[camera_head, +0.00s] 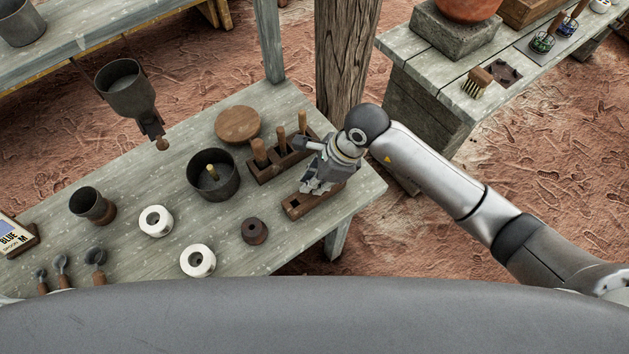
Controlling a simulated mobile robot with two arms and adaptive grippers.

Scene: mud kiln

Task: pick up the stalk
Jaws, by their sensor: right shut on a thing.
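My right gripper (314,188) reaches in from the right and points down at a small brown wooden block (300,206) near the table's right end. It is shut on a thin thing at the block, taken to be the stalk. The fingers hide the stalk, so I cannot tell its shape or whether it still touches the block. The block's left end, with a dark hole, shows beside the fingers. My left gripper is not in view.
Behind the gripper stands a wooden rack (266,174) with upright handles. Left of it are a dark pot (226,185), a round wooden lid (238,123), white rings (156,221) and a brown spool (255,231). A wooden post (343,60) rises behind the table.

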